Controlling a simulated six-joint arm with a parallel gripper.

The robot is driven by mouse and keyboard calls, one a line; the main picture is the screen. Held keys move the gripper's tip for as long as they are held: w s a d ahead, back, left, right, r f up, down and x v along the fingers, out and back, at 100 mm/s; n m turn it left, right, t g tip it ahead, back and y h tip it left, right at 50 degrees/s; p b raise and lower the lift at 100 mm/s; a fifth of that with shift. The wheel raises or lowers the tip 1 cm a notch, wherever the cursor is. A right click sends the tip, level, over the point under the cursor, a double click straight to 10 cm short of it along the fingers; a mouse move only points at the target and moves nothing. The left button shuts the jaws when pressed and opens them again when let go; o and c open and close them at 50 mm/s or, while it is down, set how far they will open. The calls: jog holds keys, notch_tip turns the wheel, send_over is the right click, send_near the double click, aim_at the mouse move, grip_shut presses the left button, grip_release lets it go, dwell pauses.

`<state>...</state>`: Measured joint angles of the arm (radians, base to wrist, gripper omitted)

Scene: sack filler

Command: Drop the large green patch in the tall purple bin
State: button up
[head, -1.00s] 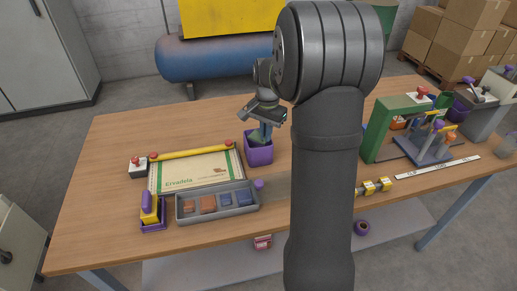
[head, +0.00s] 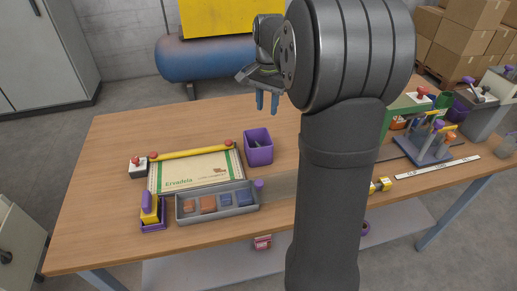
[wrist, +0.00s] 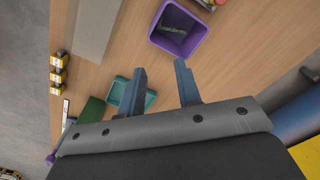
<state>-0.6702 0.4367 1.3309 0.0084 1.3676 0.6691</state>
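The tall purple bin (head: 258,150) stands on the table just right of the sack sheet; it also shows in the wrist view (wrist: 179,27). A dark green patch (wrist: 174,30) lies inside the bin, seen through its open top in the wrist view. My gripper (head: 267,105) hangs above and behind the bin in the head view. Its two blue fingers are apart with nothing between them in the wrist view (wrist: 163,72). The bin's inner bottom is partly hidden in the head view.
The grey tray (head: 218,203) holds several orange and blue patches. The sack (head: 195,171) lies flat under a yellow bar (head: 191,152). A teal tray (wrist: 131,94) sits near my fingers in the wrist view. A green frame (head: 408,108) stands at the right.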

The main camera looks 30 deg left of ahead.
notch_tip(320, 180, up, 7)
jog(key=shift+f, duration=0.15)
dwell(0.4)
notch_tip(320, 180, down, 17)
jog(key=shift+r, duration=0.55)
dwell(0.4)
